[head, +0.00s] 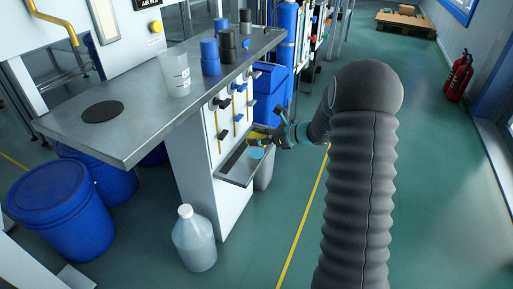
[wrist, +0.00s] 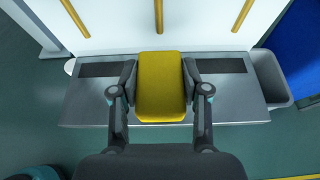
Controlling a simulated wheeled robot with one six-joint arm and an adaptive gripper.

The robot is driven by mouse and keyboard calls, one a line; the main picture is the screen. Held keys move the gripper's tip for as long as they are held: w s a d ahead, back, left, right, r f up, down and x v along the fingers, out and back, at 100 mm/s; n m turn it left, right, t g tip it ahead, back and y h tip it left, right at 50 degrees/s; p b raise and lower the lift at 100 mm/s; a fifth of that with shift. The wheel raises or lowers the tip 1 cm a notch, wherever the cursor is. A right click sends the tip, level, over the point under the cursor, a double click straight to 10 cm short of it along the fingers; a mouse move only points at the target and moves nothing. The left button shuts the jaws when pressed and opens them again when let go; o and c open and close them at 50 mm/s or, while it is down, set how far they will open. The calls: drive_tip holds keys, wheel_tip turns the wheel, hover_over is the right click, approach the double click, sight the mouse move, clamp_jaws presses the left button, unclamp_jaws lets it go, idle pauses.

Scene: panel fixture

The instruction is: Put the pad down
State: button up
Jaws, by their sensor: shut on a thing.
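The yellow pad (wrist: 161,88) is between the two fingers of my gripper (wrist: 160,80) in the wrist view, with a finger against each side. The pad is over the grey metal shelf (wrist: 85,105) on the white panel's face, between two dark strips (wrist: 98,70) (wrist: 221,66). I cannot tell if its underside touches the shelf. In the head view my gripper (head: 272,136) is at the shelf (head: 237,176), and only a little of the yellow pad (head: 258,135) shows. A light blue round thing (head: 257,153) shows just below it.
Yellow-stemmed handles (head: 238,118) hang on the panel above the shelf. A grey bin (wrist: 270,75) stands at the shelf's right end. The bench (head: 140,130) above holds a beaker (head: 176,75) and blue and grey cylinders. A jug (head: 194,240) stands on the floor.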

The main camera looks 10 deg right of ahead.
sight(256, 153)
drive_tip(key=shift+w+a+f, duration=0.25)
drive_tip(key=shift+f, duration=2)
drive_tip(key=shift+f, duration=0.15)
drive_tip(key=o, duration=0.9)
drive_tip(key=shift+b, duration=0.3)
drive_tip(key=shift+o, duration=0.2)
